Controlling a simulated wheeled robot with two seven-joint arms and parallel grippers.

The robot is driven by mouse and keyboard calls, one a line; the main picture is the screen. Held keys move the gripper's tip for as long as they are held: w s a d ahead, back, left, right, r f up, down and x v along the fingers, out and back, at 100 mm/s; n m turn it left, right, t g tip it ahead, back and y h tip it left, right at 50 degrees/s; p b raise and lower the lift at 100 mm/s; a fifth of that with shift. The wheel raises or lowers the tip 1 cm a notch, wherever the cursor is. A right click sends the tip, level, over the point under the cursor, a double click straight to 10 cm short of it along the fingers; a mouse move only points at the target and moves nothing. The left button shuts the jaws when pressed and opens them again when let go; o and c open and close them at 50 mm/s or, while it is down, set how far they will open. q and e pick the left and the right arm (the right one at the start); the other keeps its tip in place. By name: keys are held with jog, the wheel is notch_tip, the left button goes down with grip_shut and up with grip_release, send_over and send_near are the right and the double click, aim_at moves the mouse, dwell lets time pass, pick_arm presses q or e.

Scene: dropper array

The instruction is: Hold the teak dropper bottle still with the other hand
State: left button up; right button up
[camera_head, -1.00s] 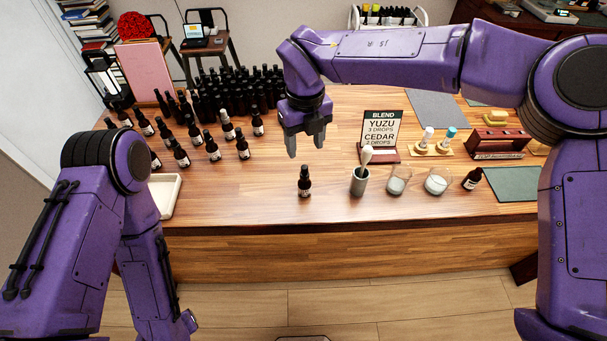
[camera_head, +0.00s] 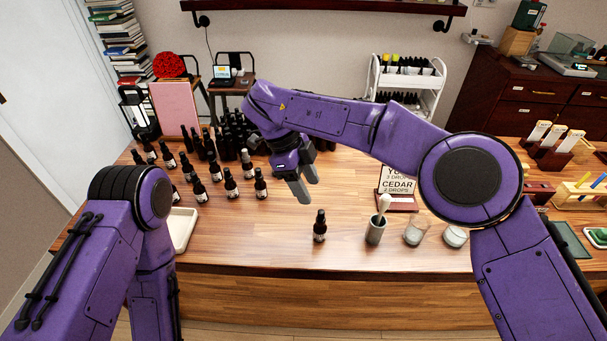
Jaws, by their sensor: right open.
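A dark dropper bottle (camera_head: 320,226) with a black top and a small label stands upright and alone near the table's front edge. Several similar bottles (camera_head: 231,184) stand in loose rows at the left; their labels are too small to read, so I cannot tell which is teak. My right gripper (camera_head: 304,187) points down, open and empty, above the table just behind and slightly left of the lone bottle, apart from it. My left arm is folded at the left; its gripper is out of view.
A grey cup (camera_head: 375,231) with a pestle-like tool and two glass beakers (camera_head: 414,232) stand right of the lone bottle. A blend sign (camera_head: 397,182) is behind them, partly covered by my right arm. A pale tray (camera_head: 181,229) lies left. Table between tray and lone bottle is clear.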

aim_at(314, 233)
jog(key=x, duration=0.8)
jog(key=shift+d+f, duration=0.3)
jog(key=shift+s+f, duration=0.1)
jog(key=shift+f, duration=0.35)
pick_arm(q)
jog(key=shift+d, duration=0.1)
pick_arm(e)
jog(key=shift+d, duration=0.1)
grip_shut()
pick_arm(q)
jog(key=shift+c, duration=0.3)
jog(key=w+d+r+n+t+h, duration=0.2)
jog(key=w+d+n+h, duration=0.3)
jog(key=d, duration=0.6)
jog(key=w+d+r+n+t+h, duration=0.25)
jog(key=w+d+h, duration=0.3)
jog(key=d, duration=0.55)
jog(key=w+d+r+n+t+h, duration=0.2)
jog(key=w+d+r+n+h, duration=0.3)
jog(key=w+d+r, duration=0.3)
jog(key=w+a+r+n, duration=0.1)
jog(key=a+n, duration=0.1)
jog(key=w+a+r+n, duration=0.2)
jog(key=w+a+r+n+h, duration=0.1)
jog(key=w+a+n, duration=0.1)
jog(key=shift+a+r, duration=0.25)
jog(key=x, duration=0.9)
jog(key=shift+w+d, duration=0.25)
jog(key=shift+w, duration=0.05)
